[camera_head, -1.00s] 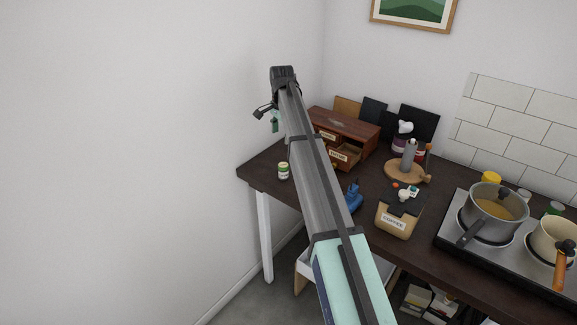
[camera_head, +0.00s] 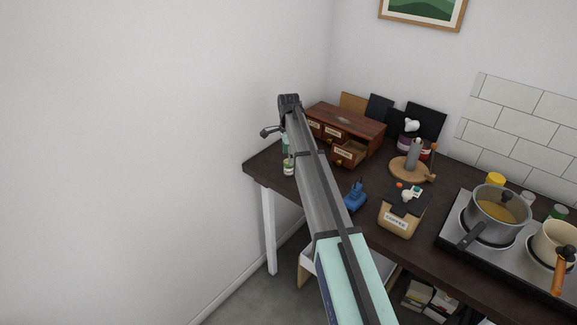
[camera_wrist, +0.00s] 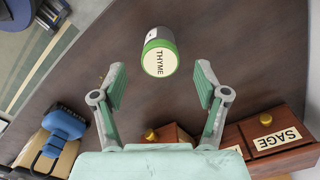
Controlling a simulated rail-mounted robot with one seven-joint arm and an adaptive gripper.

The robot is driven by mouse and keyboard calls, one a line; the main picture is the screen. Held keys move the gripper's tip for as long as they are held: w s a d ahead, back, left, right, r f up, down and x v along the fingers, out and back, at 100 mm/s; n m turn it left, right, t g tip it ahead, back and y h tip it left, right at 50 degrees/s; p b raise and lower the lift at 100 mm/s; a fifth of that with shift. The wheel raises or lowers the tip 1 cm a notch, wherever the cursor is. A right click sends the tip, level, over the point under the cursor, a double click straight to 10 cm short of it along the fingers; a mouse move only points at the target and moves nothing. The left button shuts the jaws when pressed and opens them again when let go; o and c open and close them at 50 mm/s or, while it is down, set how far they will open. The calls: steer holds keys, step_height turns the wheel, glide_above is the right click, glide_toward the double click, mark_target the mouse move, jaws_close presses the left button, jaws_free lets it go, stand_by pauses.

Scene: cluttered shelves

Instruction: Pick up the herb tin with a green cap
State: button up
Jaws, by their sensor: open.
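My gripper (camera_wrist: 160,86) is open and empty, one finger to each side and not visibly touching the tin. In the head view the tin (camera_head: 288,167) is near the table's left corner, close to my arm, which hides most of the gripper.
A wooden drawer chest (camera_head: 345,128) stands close by; its labelled drawers (camera_wrist: 274,140) show near my right finger. A blue object (camera_head: 356,195) and a coffee container (camera_head: 399,212) stand toward the front. Pots on a stove (camera_head: 490,250) are far right. The table edge (camera_head: 260,181) is near the tin.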

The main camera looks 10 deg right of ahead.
mark_target(289, 168)
steer(key=shift+f+p, duration=1.4)
steer(key=shift+f, duration=1.95)
steer(key=c, duration=1.2)
